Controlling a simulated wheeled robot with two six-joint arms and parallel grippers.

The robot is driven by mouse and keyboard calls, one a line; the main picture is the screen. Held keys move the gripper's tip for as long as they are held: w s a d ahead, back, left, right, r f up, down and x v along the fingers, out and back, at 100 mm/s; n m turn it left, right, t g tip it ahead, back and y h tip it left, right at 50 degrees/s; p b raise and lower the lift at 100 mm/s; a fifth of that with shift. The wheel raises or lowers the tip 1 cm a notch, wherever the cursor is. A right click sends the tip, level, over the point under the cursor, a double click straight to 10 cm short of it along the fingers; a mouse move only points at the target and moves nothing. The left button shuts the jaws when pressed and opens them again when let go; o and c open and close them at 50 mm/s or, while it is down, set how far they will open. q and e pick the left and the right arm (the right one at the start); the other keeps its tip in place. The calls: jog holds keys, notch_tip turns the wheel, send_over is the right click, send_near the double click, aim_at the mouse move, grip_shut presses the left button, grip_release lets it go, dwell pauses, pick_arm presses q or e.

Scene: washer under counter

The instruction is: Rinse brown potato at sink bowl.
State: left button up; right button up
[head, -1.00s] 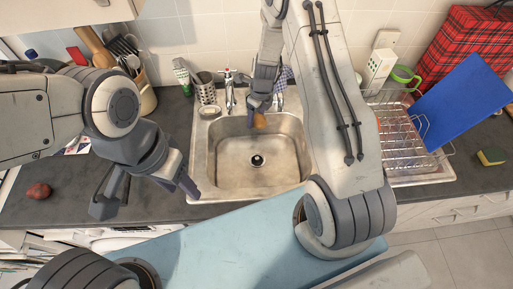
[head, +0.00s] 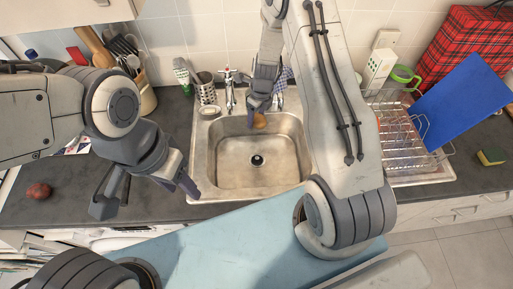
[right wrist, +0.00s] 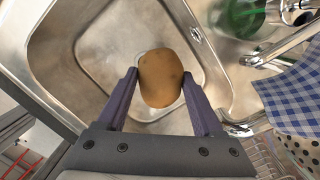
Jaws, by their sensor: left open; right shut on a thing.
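The brown potato (right wrist: 161,78) is held between the two fingertips of my right gripper (right wrist: 160,88), which is shut on it. In the head view the potato (head: 260,121) shows just below my right gripper (head: 258,108), over the back part of the sink bowl (head: 262,160), near the taps (head: 229,88). The bowl looks empty, with a dark drain in its floor; I cannot tell whether water is running. My left gripper (head: 146,197) is open and empty, over the counter left of the sink.
A reddish potato (head: 38,191) lies on the counter (head: 60,208) at the far left. A utensil holder (head: 147,97) and a metal caddy (head: 207,93) stand behind. A dish rack (head: 405,135) with a blue board (head: 465,100) and a sponge (head: 491,157) are right of the sink.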

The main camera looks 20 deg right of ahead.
aim_at(256, 116)
dwell(0.5)
notch_tip(256, 116, up, 4)
jog(key=p, duration=0.4)
jog(key=shift+p, duration=0.35)
jog(key=shift+f, duration=0.1)
